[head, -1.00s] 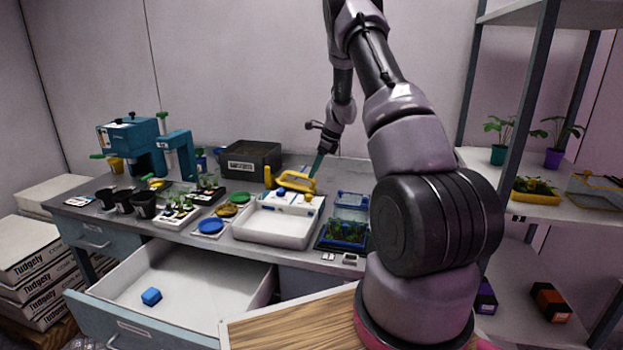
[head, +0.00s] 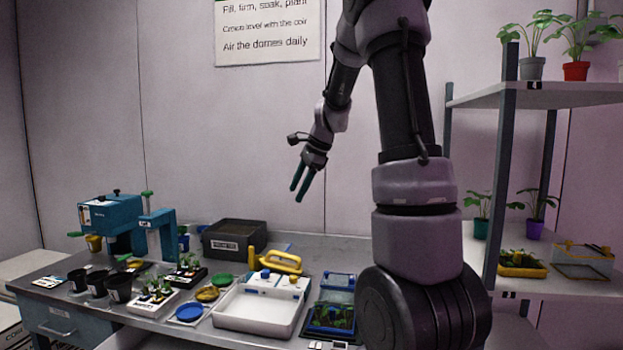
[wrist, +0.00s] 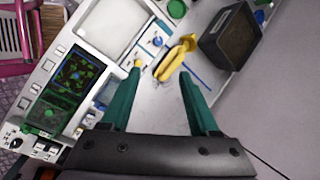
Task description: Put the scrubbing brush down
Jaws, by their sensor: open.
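The scrubbing brush is yellow with a looped handle (head: 283,262). It lies at the back of the bench, just behind the white tray unit, and whether it touches that unit I cannot tell. In the wrist view the yellow brush (wrist: 175,58) shows beyond my fingertips, apart from them. My gripper (head: 299,186) has green fingers, is open and empty, and hangs in the air well above the brush. The wrist view shows the two fingers (wrist: 160,82) spread with nothing between them.
A white tray (head: 255,318) stands in front of the brush, and a dark box (head: 234,239) stands left of it. A blue-edged seedling tray (head: 331,318) is to the right. Pots, dishes and a teal press (head: 112,216) fill the left bench. A shelf rack (head: 545,290) stands at right.

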